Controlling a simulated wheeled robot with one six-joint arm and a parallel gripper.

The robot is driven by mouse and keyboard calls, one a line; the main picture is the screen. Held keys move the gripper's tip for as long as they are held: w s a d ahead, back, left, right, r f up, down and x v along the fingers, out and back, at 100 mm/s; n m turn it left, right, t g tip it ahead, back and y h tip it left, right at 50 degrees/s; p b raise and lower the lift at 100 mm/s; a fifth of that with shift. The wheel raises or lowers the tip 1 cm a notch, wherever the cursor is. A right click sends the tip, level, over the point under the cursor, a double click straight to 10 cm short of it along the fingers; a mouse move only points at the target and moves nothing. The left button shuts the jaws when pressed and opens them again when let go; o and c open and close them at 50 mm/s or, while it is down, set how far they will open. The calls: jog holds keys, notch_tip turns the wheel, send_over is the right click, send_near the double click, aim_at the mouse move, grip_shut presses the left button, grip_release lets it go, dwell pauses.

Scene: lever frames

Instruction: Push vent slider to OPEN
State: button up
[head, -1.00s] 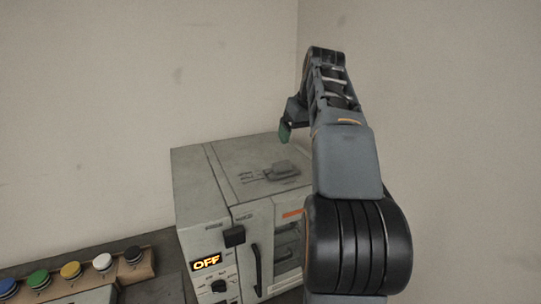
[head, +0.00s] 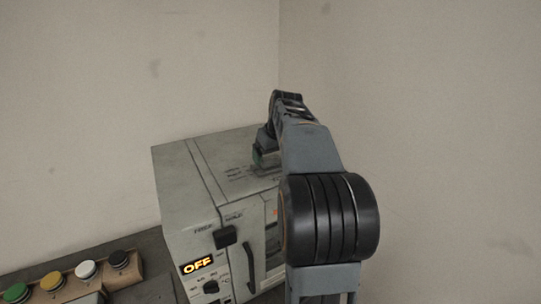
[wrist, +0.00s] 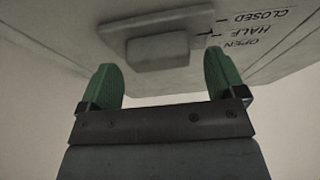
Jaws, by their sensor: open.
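The vent slider is a grey block with a raised knob (wrist: 158,50) on top of the grey box (head: 180,180). Printed CLOSED, HALF and OPEN labels (wrist: 262,28) show upside down beside it in the wrist view. A small dark mark sits near HALF, but I cannot tell the exact setting. My gripper (wrist: 160,64) is open, its green fingers standing apart on either side of the knob in the picture. I cannot tell whether they touch it. In the head view my gripper (head: 260,158) is low over the box top and covers most of the slider.
The box front has a lit OFF display (head: 198,265), a black block (head: 226,236), a dark handle (head: 249,266) and a knob (head: 211,286). Several coloured buttons (head: 52,281) stand at lower left. Walls rise behind the box.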

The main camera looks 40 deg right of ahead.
jog(key=shift+w+f, duration=0.25)
jog(key=shift+f, duration=0.35)
jog(key=c, duration=1.3)
